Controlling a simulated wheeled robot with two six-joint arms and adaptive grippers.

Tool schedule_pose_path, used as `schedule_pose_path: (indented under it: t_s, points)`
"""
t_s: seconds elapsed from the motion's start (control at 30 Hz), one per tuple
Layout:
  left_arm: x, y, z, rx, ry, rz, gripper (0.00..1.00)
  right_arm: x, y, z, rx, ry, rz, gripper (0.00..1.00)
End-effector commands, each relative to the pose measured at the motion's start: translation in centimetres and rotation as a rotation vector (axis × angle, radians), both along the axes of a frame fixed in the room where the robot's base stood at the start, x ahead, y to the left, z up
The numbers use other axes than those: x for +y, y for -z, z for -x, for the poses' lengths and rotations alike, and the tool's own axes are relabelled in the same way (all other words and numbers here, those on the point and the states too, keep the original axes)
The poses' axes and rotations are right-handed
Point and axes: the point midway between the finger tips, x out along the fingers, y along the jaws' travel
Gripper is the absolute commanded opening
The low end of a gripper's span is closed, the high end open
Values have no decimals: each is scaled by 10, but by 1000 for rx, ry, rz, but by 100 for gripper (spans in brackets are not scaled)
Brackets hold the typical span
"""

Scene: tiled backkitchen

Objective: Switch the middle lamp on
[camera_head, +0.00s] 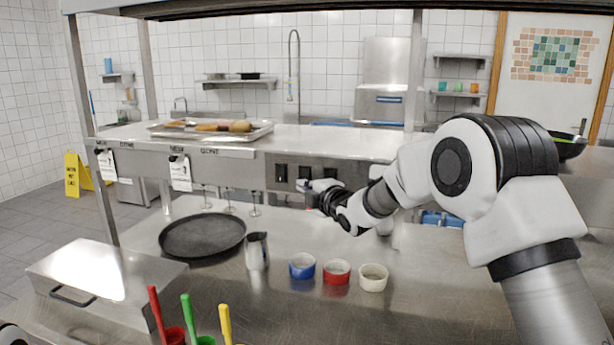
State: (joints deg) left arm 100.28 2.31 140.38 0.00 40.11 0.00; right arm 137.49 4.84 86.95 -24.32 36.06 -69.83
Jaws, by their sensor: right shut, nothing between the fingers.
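A row of dark switches is set in the steel front of the raised shelf. The left switch (281,172) and the middle switch (304,172) show clearly; the right one (330,172) is just above my gripper. My right gripper (308,188) is shut and empty, its tips at the panel just below the middle switch. I cannot tell whether they touch it. No lamp can be clearly made out, so I cannot tell whether one is lit. My left gripper is out of view.
A lidded steel box (105,275) is at left. A food tray (211,131) lies on the raised shelf (340,143).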

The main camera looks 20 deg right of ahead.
Motion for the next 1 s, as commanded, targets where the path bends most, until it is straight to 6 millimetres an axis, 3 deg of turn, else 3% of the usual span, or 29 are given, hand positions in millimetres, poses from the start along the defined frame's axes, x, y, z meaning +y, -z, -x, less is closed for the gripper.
schedule_pose_path:
  t_s: [0.43, 0.63, 0.73, 1.0]
  points:
    - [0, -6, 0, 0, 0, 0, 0, -7, 2, -9, 0, 0, 1, 0]
    - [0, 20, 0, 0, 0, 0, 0, -9, 13, -13, -34, 0, 23, 0]
    - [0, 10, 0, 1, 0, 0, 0, -9, 3, -13, -34, 0, 24, 0]
    - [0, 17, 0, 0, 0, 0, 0, -5, 7, -13, -35, -3, 25, 0]
